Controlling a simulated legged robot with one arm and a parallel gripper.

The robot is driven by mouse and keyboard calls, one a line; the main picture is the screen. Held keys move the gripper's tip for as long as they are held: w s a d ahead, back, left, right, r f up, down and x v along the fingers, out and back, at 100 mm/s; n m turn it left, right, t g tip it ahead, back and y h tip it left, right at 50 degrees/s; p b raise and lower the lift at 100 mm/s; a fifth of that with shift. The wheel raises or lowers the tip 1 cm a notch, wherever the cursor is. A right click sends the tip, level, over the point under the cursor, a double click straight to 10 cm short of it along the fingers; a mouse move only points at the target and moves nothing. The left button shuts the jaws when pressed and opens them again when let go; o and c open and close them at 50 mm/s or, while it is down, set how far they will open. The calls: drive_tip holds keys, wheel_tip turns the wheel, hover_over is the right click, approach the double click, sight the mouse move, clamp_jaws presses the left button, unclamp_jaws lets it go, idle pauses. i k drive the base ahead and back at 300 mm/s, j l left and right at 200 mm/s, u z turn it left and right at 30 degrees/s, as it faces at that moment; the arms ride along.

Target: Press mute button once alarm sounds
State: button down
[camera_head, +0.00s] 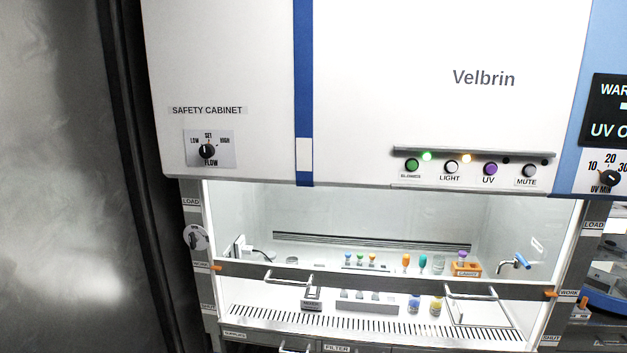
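The mute button (529,171) is a small dark grey knob above the label "MUTE", at the right end of the button row on the safety cabinet (380,80). Left of it in the row are the purple UV button (490,169), the pale LIGHT button (451,167) and the green blower button (412,165). A green lamp (427,156) and an orange lamp (466,158) are lit above the row. Dark lamps sit nearer the mute button. My gripper is not in view.
A flow dial (207,151) is at the cabinet's left, and a UV minute dial (606,178) at the right. The sash (400,284) with handles crosses the opening; tubes and an orange rack (466,269) are inside. A grey panel (50,180) fills the left.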

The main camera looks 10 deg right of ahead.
sight(530, 170)
drive_tip(key=z, duration=1.25)
drive_tip(key=k+l+u, duration=0.15)
drive_tip(key=u, duration=0.2)
drive_tip(key=k+l+u, duration=0.15)
drive_tip(key=u, duration=0.2)
drive_tip(key=l, duration=0.15)
